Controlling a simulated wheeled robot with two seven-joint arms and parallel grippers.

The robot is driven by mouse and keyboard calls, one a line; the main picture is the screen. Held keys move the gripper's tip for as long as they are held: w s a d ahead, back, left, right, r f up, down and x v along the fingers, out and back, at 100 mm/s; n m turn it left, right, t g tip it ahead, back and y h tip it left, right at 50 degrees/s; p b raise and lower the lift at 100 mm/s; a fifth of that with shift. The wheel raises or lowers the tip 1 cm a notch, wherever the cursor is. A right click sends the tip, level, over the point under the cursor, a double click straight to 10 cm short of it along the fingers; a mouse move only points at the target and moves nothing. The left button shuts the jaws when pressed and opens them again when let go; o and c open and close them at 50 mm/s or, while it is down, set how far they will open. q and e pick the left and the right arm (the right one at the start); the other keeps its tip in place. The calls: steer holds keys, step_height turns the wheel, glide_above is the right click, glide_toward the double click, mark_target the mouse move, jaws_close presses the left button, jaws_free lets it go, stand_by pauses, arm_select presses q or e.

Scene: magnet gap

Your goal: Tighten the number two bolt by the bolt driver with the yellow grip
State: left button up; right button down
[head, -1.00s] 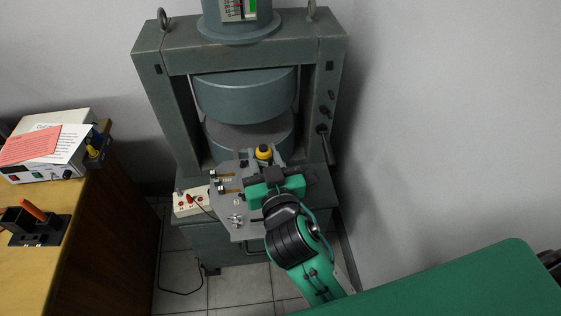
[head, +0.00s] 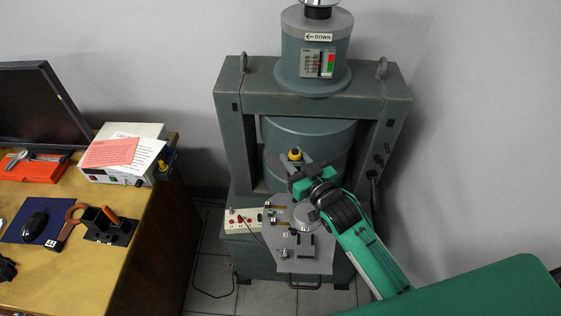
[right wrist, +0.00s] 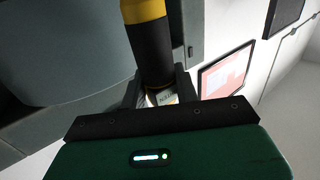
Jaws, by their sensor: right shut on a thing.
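My right gripper (head: 298,172) is shut on a tool with a yellow and black grip (head: 295,155), held roughly upright in front of the press gap, above the back of the grey plate. In the right wrist view the tool (right wrist: 150,50) shows a yellow top, a black body and a small pale label between the fingers (right wrist: 160,92); its lower end is hidden. The grey plate (head: 313,262) carries small bolts and fittings (head: 274,208) with tiny number tags. I cannot read which is number two. My left gripper is not in view.
The green-grey press (head: 228,150) stands behind, with a red-buttoned control strip (head: 243,220) beside the plate. A wooden desk (head: 120,262) at left bears a box (head: 105,178) with papers and a black holder (head: 112,230). Another yellow-handled item (head: 164,165) sits at its edge.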

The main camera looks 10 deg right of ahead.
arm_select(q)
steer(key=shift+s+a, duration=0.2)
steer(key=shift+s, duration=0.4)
arm_select(e)
steer(key=shift+w+d+r, duration=0.25)
steer(key=shift+d, duration=0.25)
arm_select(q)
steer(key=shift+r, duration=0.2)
